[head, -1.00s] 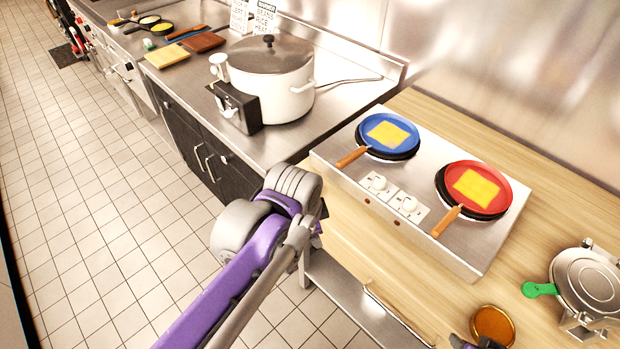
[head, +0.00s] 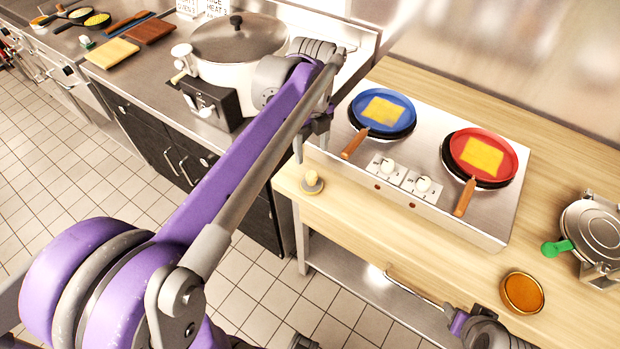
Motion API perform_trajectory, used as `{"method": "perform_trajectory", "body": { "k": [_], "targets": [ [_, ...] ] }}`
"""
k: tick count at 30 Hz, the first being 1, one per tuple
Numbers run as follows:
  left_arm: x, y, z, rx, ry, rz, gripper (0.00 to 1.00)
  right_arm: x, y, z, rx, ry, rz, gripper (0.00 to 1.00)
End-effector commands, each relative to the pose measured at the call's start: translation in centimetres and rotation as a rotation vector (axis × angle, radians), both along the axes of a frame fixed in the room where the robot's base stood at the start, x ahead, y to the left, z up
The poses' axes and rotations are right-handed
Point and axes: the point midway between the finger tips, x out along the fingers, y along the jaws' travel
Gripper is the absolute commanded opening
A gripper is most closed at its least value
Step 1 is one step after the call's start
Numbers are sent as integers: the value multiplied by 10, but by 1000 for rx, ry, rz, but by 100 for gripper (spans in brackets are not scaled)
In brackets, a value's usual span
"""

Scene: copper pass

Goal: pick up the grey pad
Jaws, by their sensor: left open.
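I cannot make out a grey pad for certain in the head view. My left gripper (head: 312,146) is open and empty, pointing down above the near left corner of the wooden counter (head: 345,205). A small object with a round pale knob (head: 313,181) sits on that corner, just below the gripper and apart from it as far as I can tell. My left arm covers part of the steel counter and the floor.
A steel hob (head: 435,205) carries a blue pan (head: 403,108) and a red pan (head: 510,158). A large pot (head: 235,65) stands behind my left arm. An amber round dish (head: 523,292) and a round metal press (head: 592,232) are at right. The wood's front strip is mostly clear.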

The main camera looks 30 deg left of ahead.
Motion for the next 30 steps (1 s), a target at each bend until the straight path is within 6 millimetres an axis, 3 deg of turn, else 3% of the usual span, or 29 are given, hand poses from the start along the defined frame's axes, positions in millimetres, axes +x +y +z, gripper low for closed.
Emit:
{"method": "perform_trajectory", "body": {
  "k": [6,13,21,30],
  "targets": [
    [-1,0,-36,0,0,1,70,-1,0,-4,0,3,0,50],
    [-1,0,-54,0,-1,2,70,-2,0,-4,0,3,0,50],
    [-2,0,-92,0,-1,3,70,-2,0,-4,0,3,0,50],
    [-2,0,-99,0,-1,3,70,-2,0,-5,0,3,0,50]
  ]
}}
